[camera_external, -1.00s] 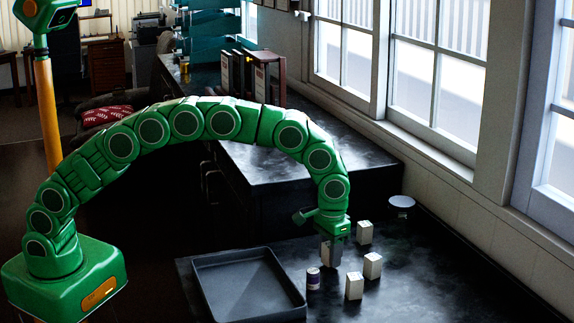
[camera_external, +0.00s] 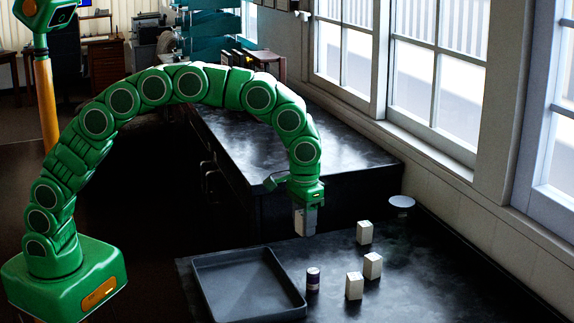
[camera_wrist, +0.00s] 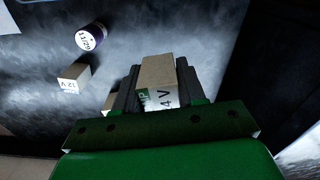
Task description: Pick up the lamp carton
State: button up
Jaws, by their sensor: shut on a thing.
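My gripper (camera_external: 305,222) is raised above the dark table, to the upper right of the tray. In the wrist view my gripper (camera_wrist: 158,88) is shut on the lamp carton (camera_wrist: 157,72), a tan box between the two dark fingers. Three other white cartons stand on the table: a rear one (camera_external: 364,233), a middle one (camera_external: 372,266) and a front one (camera_external: 354,286).
A small purple-and-white can (camera_external: 313,279) stands left of the cartons and shows in the wrist view (camera_wrist: 91,39). An empty dark tray (camera_external: 203,290) lies at the table's left. A grey round-topped object (camera_external: 401,202) is near the window wall. A dark counter (camera_external: 300,160) stands behind.

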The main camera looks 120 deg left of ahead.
jog(key=s+d+r, duration=0.2)
jog(key=s+r, duration=0.1)
jog(key=s, duration=0.3)
jog(key=shift+s+d, duration=0.4)
jog(key=shift+r, duration=0.1)
jog(key=s+a+r+m, duration=0.1)
jog(key=s+a+r, duration=0.75)
jog(key=s, duration=0.35)
jog(key=s+a+r+m, duration=0.1)
jog(key=s+a+r, duration=0.7)
jog(key=s, duration=0.4)
send_over(271, 164)
jog(key=f, duration=0.9)
jog(key=shift+s+d+f, duration=0.35)
jog(key=shift+s+f, duration=0.05)
jog(key=shift+w+a+f, duration=0.2)
jog(key=shift+a+f, duration=0.05)
jog(key=shift+f, duration=0.15)
jog(key=shift+w+a+f, duration=0.2)
jog(key=shift+f, duration=1.7)
jog(key=shift+f, duration=0.1)
